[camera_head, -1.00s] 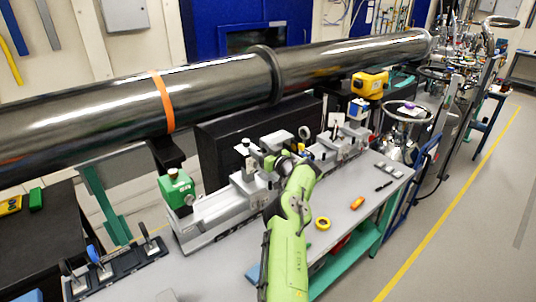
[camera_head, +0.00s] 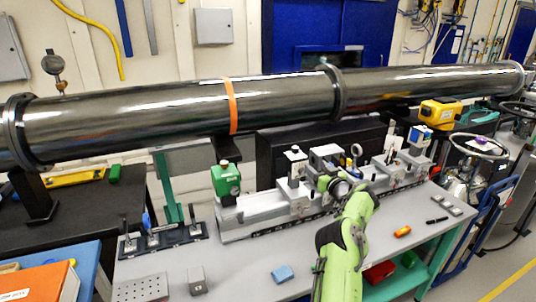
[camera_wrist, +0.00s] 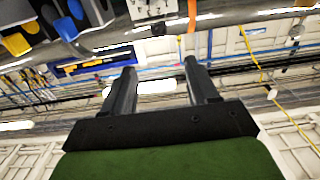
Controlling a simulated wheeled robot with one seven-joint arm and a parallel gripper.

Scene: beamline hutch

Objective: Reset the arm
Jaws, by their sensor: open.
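My green arm (camera_head: 345,245) reaches up from the bottom of the head view over the grey workbench (camera_head: 245,270), toward the rail with optical mounts. Its far end is in front of the mounts, and the fingers cannot be made out there. In the wrist view my gripper (camera_wrist: 157,85) shows two dark fingers standing well apart, with nothing between them. Beyond the fingers are the wall, cables and the long pipe, seen tilted.
A long dark pipe (camera_head: 285,102) with an orange band runs across behind the bench. A green block (camera_head: 226,180) stands at the rail's left end. A blue block (camera_head: 283,274), an orange item (camera_head: 402,231) and a black marker (camera_head: 437,220) lie on the bench.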

